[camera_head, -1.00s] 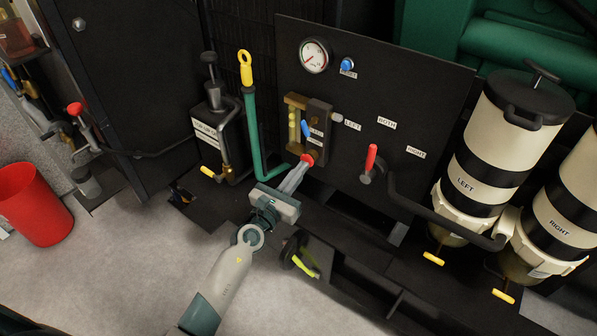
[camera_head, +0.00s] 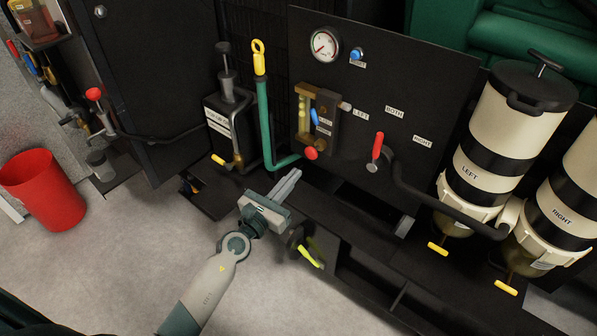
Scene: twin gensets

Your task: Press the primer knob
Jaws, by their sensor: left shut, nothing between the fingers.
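A red round knob (camera_head: 311,153) sits at the lower end of a brass-coloured pump body (camera_head: 304,112) on the black panel. It may be the primer knob; its small label is not readable. A blue lever (camera_head: 314,117) is just above it. My left gripper (camera_head: 294,175) is shut and empty, below and left of the red knob, with a visible gap between them. Its fingers point up and right towards the panel. A separate blue button (camera_head: 357,53) is beside the gauge (camera_head: 325,44). My right gripper is not in view.
A red-handled lever (camera_head: 377,146) is to the right on the panel (camera_head: 440,90). Two filter canisters (camera_head: 490,125) stand right. Open floor lies lower left, by a red bin (camera_head: 43,190).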

